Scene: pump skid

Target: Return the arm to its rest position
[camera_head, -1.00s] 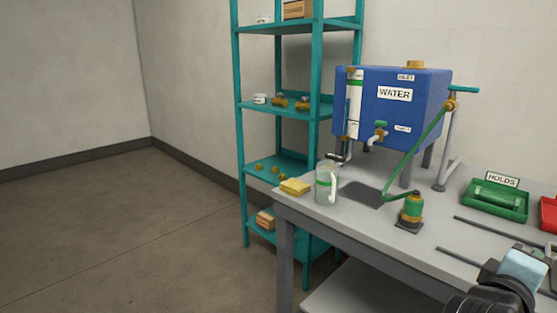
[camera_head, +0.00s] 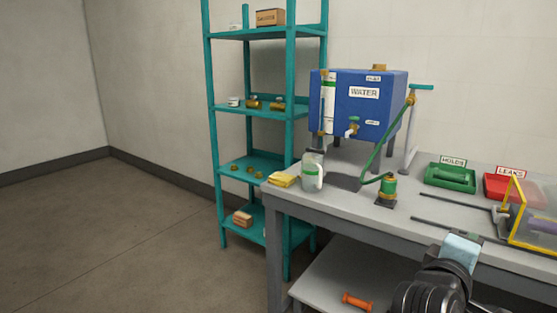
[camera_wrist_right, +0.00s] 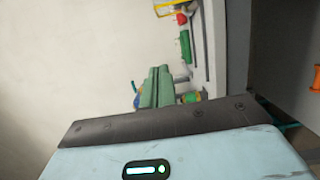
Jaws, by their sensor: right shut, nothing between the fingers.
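My right arm comes in at the bottom right of the head view. Its gripper (camera_head: 468,237) is mostly hidden behind the pale blue wrist housing, near the bench's front edge. In the right wrist view the two green fingers (camera_wrist_right: 157,88) lie together, shut with nothing between them. My left gripper is in neither view.
The grey bench (camera_head: 415,215) bears a blue water tank (camera_head: 365,105), a clear jug (camera_head: 312,172), a green tray (camera_head: 450,178), a red tray (camera_head: 505,188) and a yellow frame (camera_head: 515,210). An orange-handled item (camera_head: 356,301) lies on its lower shelf. Teal shelving (camera_head: 250,110) stands behind; the floor at left is clear.

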